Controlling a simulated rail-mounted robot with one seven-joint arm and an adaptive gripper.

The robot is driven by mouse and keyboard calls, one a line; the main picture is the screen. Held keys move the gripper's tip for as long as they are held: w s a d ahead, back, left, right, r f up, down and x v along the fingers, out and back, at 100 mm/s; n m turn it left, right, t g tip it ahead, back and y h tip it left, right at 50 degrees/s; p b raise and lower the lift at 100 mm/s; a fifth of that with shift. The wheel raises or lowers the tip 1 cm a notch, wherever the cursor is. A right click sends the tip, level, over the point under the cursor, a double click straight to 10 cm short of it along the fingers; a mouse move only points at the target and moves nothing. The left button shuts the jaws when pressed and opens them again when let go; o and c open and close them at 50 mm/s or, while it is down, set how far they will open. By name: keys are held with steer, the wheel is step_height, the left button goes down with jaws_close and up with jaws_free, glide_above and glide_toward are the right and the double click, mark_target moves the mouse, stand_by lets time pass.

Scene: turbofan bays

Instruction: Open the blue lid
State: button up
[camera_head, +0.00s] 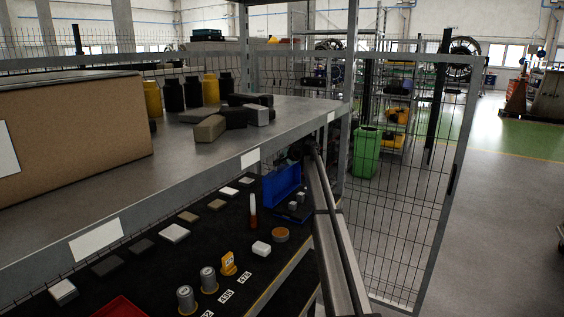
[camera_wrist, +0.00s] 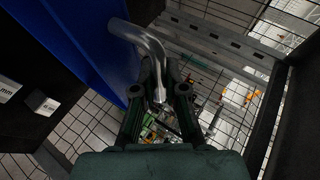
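The blue lid (camera_head: 283,184) is on the black lower shelf in the head view, standing steeply beside small grey cubes. In the wrist view it is a large blue panel (camera_wrist: 75,45) at the upper left. A bent metal handle (camera_wrist: 143,38) sticks out from it and runs down between the fingers of my gripper (camera_wrist: 161,68). The fingers are close together on both sides of the handle and appear shut on it; exact contact is hard to see. In the head view my gripper is mostly hidden behind my arm and the shelf post.
Labelled grey cubes (camera_wrist: 42,102) lie left of the lid. The upper shelf (camera_head: 190,148) overhangs, with a cardboard box (camera_head: 75,130) on it. A mesh gate (camera_head: 405,220) is at right.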

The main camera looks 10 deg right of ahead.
steer(key=o, duration=0.4)
steer(key=shift+s+r, duration=0.1)
steer(key=v, duration=1.2)
